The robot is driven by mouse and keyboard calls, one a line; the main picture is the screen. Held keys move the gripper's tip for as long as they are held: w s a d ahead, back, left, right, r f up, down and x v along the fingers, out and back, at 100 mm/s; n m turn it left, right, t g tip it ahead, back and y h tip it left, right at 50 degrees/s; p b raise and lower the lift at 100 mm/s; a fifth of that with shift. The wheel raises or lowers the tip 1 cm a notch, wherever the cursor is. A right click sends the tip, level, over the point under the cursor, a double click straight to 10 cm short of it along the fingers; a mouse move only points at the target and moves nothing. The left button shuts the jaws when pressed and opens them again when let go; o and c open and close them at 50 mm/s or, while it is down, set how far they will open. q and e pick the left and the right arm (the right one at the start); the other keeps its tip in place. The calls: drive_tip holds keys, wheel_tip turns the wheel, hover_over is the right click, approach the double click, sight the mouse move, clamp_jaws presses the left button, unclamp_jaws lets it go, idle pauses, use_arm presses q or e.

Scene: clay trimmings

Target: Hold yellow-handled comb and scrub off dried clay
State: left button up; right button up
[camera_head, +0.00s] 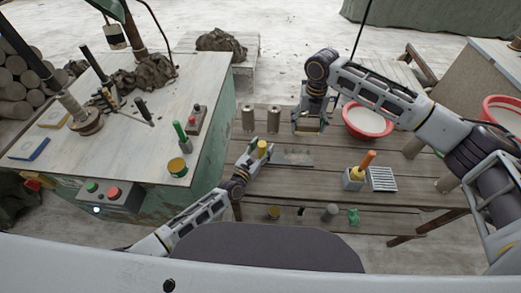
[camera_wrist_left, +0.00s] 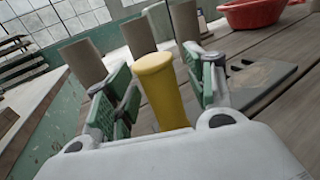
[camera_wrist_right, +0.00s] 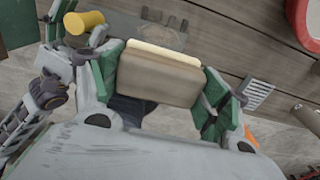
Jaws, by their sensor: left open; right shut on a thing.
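The yellow-handled comb lies on the wooden bench, its yellow handle (camera_head: 262,148) towards the left and its grey plate (camera_head: 296,157) to the right. A pale clay patch shows on the plate in the left wrist view (camera_wrist_left: 258,80). Toothed notches show at the plate's edge in the right wrist view (camera_wrist_right: 165,20). My left gripper (camera_head: 258,152) is open, with the yellow handle (camera_wrist_left: 160,92) between its fingers. My right gripper (camera_head: 308,122) is shut on a wooden block brush (camera_wrist_right: 158,77) with a cream edge, held behind and right of the comb plate.
A red bowl (camera_head: 347,118) stands right of my right gripper. Grey cylinders (camera_head: 248,118) stand behind the comb. An orange-handled tool (camera_head: 368,159) and a slotted white rack (camera_head: 383,178) are at the right. A green-sided table (camera_head: 215,135) stands close on the left.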

use_arm(q)
drive_tip(key=shift+c, duration=0.5)
clamp_jaws()
idle(0.3)
use_arm(e)
drive_tip(key=shift+f, duration=0.1)
